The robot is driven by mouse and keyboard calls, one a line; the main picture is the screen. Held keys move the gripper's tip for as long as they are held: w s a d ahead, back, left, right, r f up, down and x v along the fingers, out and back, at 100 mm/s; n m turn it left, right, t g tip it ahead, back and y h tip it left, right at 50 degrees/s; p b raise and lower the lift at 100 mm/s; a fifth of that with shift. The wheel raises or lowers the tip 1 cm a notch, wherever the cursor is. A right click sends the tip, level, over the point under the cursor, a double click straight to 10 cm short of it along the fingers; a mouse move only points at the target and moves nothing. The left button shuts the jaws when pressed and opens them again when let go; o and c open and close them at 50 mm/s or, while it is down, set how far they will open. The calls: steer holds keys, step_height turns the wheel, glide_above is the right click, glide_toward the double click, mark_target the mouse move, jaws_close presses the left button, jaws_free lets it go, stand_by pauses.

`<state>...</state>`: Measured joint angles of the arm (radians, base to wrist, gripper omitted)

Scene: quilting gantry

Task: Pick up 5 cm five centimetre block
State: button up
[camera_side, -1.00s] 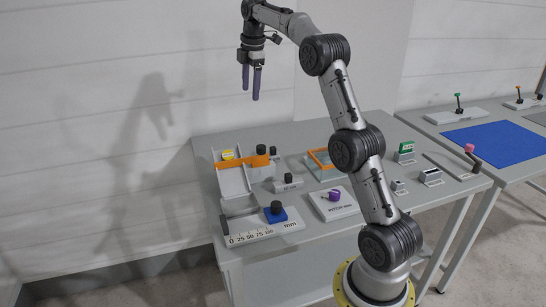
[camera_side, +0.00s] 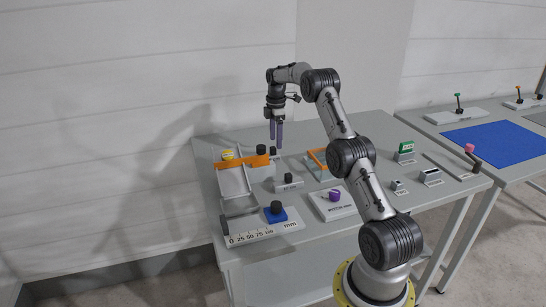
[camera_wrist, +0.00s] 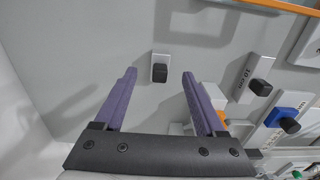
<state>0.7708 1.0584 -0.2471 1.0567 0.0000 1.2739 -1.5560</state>
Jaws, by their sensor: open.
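A small pale block with a black knob, which seems to be the five centimetre block (camera_wrist: 160,68), stands on the table ahead of and between my fingers in the wrist view. No label on it is readable. In the side view it shows small near the orange bar (camera_side: 273,160), partly behind my fingers. My gripper (camera_side: 276,147) is open and empty, pointing down above that area; its purple fingers also show in the wrist view (camera_wrist: 158,75). A longer block marked 10 cm with a black knob (camera_side: 289,184) stands nearer the front; it also shows at right in the wrist view (camera_wrist: 243,80).
An orange bar (camera_side: 246,162) crosses a pale tray (camera_side: 236,183) left of the block. A blue block with a dark knob (camera_side: 276,215) sits by a millimetre scale (camera_side: 245,238) at the front. A purple knob (camera_side: 335,195) stands on a plate to the right.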

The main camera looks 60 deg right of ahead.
mark_target(273, 147)
steer(key=f, duration=0.3)
steer(key=a+f, duration=0.1)
steer(key=shift+w+f, duration=0.25)
steer(key=shift+w, duration=0.1)
steer(key=shift+f, duration=0.5)
jaws_close()
